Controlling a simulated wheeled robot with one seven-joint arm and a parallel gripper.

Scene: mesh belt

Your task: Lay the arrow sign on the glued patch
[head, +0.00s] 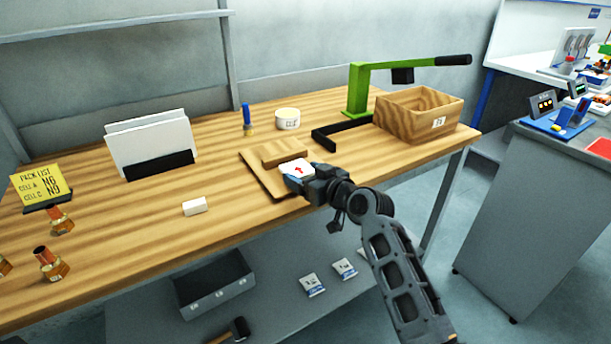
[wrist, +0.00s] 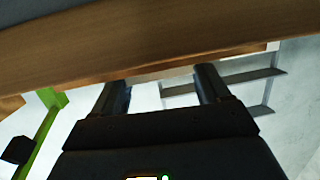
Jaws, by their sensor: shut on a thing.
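The arrow sign (head: 296,167) is a small white plate with a red arrow on its face. My gripper (head: 293,176) is shut on its near edge, over the right part of a wooden board (head: 259,178) on the bench. In the wrist view my gripper's two fingers (wrist: 162,88) show with a thin pale strip between them, likely the sign edge-on. I cannot tell whether the sign touches the board. I cannot make out the glued patch; the sign and gripper cover part of the board.
A raised wooden strip (head: 284,156) stands behind the sign. A glue pot (head: 288,120), a blue-handled brush (head: 247,119), a green press (head: 357,91) and a wooden box (head: 408,119) stand farther back. A white block (head: 194,207) lies left on the bench (head: 130,240).

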